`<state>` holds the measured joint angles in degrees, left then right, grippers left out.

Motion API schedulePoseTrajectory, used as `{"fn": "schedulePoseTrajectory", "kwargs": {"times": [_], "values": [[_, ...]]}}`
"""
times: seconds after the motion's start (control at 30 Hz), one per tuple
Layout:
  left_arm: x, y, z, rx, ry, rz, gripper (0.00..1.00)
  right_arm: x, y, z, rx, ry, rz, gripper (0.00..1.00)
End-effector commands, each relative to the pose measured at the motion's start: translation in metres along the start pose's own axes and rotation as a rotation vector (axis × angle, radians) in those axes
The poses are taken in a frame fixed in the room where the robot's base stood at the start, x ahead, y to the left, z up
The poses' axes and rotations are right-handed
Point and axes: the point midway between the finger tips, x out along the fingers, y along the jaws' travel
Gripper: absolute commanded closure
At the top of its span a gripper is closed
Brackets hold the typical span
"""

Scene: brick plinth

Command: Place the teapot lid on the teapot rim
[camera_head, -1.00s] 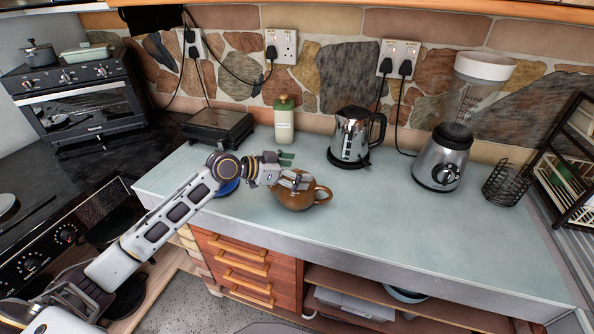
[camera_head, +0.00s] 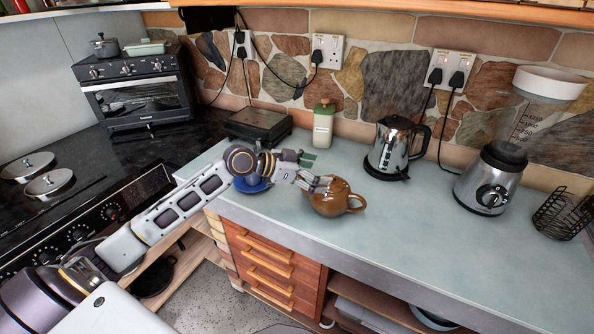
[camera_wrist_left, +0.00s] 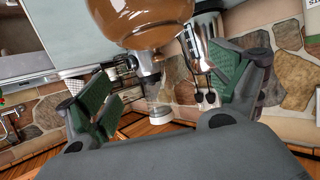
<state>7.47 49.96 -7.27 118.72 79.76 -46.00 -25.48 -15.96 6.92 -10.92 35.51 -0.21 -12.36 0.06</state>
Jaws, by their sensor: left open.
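The brown teapot (camera_head: 335,200) stands on the pale counter with its handle toward the right. It also shows in the left wrist view (camera_wrist_left: 145,22) at the top edge, partly cut off. My left gripper (camera_head: 316,172) is open at the teapot's upper left side, with one finger overlapping the teapot's top. In the left wrist view my gripper (camera_wrist_left: 165,88) has its green-padded fingers spread wide with nothing between them. I cannot make out the lid as a separate thing; the teapot's top is partly hidden by the finger. My right gripper does not show.
A blue dish (camera_head: 252,185) lies partly behind my left arm. A green-topped bottle (camera_head: 323,128), a steel kettle (camera_head: 392,150) and a blender (camera_head: 490,180) stand toward the back. The counter (camera_head: 430,230) right of the teapot is clear.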

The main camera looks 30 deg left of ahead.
Motion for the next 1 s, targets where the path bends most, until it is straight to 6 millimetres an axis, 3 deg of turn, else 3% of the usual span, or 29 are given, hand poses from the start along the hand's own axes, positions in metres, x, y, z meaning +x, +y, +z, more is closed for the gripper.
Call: {"fn": "schedulePoseTrajectory", "kwargs": {"times": [0.23,0.6,1.0], "values": [[-0.021,0.000,0.002,-0.001,-0.002,-0.001,0.07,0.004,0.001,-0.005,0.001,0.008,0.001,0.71],[-0.049,0.000,0.001,-0.001,-0.002,-0.001,0.07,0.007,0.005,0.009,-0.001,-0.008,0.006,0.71],[-0.064,0.000,0.000,0.000,-0.001,0.001,0.07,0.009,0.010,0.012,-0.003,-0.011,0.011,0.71]]}}
